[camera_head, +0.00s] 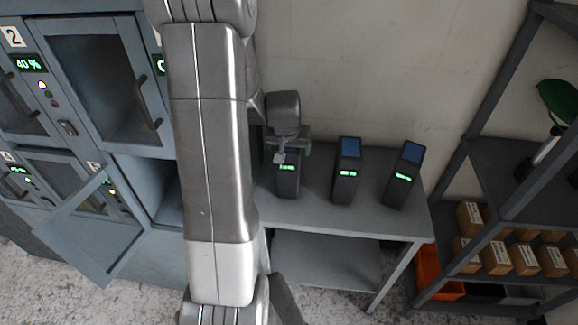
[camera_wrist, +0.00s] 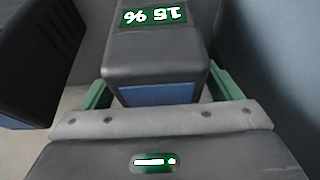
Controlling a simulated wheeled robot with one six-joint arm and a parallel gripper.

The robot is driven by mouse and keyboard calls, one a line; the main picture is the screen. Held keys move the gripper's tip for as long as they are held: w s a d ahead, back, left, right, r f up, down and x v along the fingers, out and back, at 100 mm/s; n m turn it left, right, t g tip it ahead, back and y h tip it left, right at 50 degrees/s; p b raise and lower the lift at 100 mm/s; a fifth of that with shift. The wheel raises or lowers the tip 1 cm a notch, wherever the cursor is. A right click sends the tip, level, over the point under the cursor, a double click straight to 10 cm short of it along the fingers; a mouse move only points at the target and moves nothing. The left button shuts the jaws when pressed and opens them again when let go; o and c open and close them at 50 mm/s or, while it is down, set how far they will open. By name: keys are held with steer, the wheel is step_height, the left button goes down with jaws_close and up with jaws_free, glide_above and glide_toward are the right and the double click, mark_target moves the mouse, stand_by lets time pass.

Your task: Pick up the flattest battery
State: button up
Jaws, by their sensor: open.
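Three dark batteries with green displays stand on the grey table: the left battery (camera_head: 288,182), the middle battery (camera_head: 347,172) and the right battery (camera_head: 403,175). My gripper (camera_head: 290,150) is at the top of the left battery. In the wrist view, my gripper's green fingers (camera_wrist: 158,90) are open on both sides of a battery (camera_wrist: 155,62) whose upside-down display reads 15 %. Whether the fingers touch it I cannot tell. In the head view the other displays are too small to read surely. Part of another dark battery (camera_wrist: 38,60) shows at the left of the wrist view.
A grey locker (camera_head: 100,75) stands at the left, with one lower door (camera_head: 90,232) hanging open beside a bay. A shelf (camera_head: 510,165) with several cardboard boxes (camera_head: 495,258) and an orange bin (camera_head: 428,275) stands at the right. A wall is behind the table (camera_head: 345,216).

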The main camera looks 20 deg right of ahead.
steer(key=shift+f+b, duration=0.25)
steer(key=shift+b, duration=0.15)
stand_by(0.5)
jaws_close()
steer(key=shift+w+r, duration=0.1)
